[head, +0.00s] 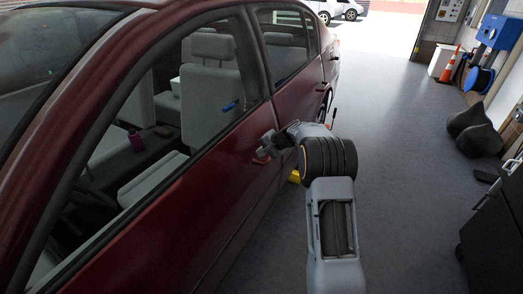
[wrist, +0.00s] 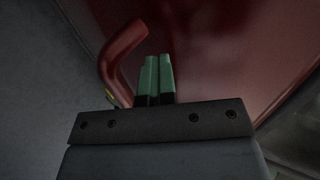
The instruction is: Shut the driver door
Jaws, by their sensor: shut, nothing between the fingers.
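The driver door (head: 195,180) of the dark red car fills the left of the head view, with its window frame around a view of the pale seats. Its red handle (head: 261,160) sits near the door's rear edge. The curved handle also shows in the wrist view (wrist: 118,52), left of the fingers, beside the red door panel (wrist: 230,55). My gripper (head: 266,150) is at the handle, its green fingertips (wrist: 154,75) together and empty. I cannot tell whether the fingers touch the handle or the panel, or how wide any door gap is.
A yellow object (head: 294,177) lies low beside the car, behind my arm. Open grey floor (head: 410,190) runs along the car's right side. Dark bags (head: 474,132), an orange cone (head: 449,66), a blue hose reel (head: 480,78) and a dark cabinet (head: 495,225) line the right.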

